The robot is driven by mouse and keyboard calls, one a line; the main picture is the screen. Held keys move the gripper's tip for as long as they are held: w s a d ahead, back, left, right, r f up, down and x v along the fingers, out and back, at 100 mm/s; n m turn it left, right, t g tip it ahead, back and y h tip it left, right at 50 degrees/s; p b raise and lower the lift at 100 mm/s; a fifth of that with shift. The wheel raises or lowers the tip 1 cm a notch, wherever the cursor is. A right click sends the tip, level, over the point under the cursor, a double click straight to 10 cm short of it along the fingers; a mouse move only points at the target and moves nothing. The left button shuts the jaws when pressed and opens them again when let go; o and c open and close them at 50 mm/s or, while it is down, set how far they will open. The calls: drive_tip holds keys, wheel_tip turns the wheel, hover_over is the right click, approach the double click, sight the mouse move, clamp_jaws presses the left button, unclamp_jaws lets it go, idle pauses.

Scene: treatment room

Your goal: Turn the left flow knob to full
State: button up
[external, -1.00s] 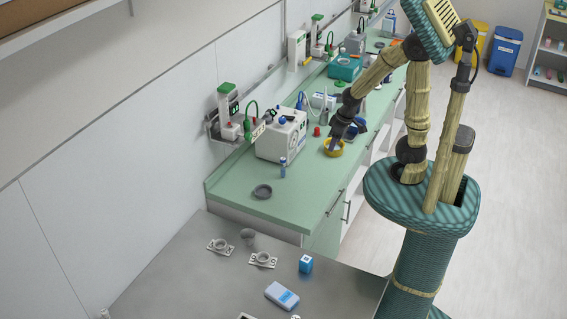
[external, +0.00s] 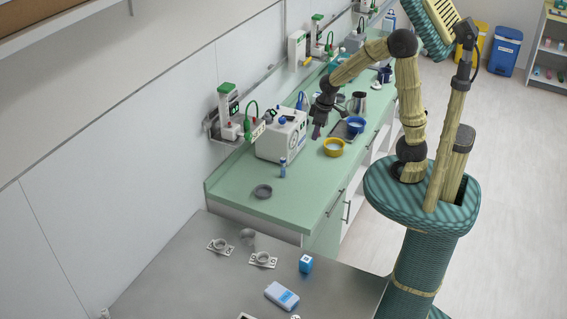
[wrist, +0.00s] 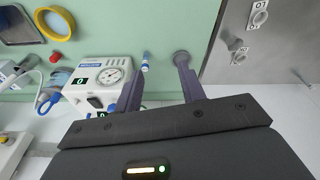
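The white machine (external: 282,135) stands on the green counter, with a round gauge. I cannot tell for certain which part is the left flow knob. My gripper (external: 318,128) hangs above the counter, right of the machine and apart from it. In the wrist view, the fingers of my gripper (wrist: 160,66) are spread and empty.
A small blue-capped bottle (external: 283,168) and a dark round dish (external: 262,191) are at the near end. More green-topped wall units (external: 299,47) are farther along the rail.

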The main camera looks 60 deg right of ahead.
sight(248, 136)
drive_tip(key=w+r+n+y+p, duration=0.1)
drive_tip(key=w+r+n, duration=0.3)
drive_tip(key=w, duration=0.4)
drive_tip(key=w+r+n+g+y, duration=0.1)
drive_tip(key=w+r+n, duration=0.3)
drive_tip(key=w, duration=0.5)
drive_tip(key=w+r+n+g+y+p, duration=0.1)
drive_tip(key=w+r+n+y, duration=0.1)
drive_tip(key=w+n, duration=0.5)
drive_tip(key=shift+w+a+r+p, duration=0.15)
drive_tip(key=shift+w+r+p, duration=0.2)
drive_tip(key=shift+w+r, duration=0.5)
drive_tip(key=p+x, duration=0.5)
drive_tip(key=x, duration=1.2)
drive_tip(key=shift+s+a+f, duration=0.15)
drive_tip(key=shift+s, duration=0.05)
drive_tip(key=shift+c, duration=0.2)
drive_tip(key=c, duration=0.8)
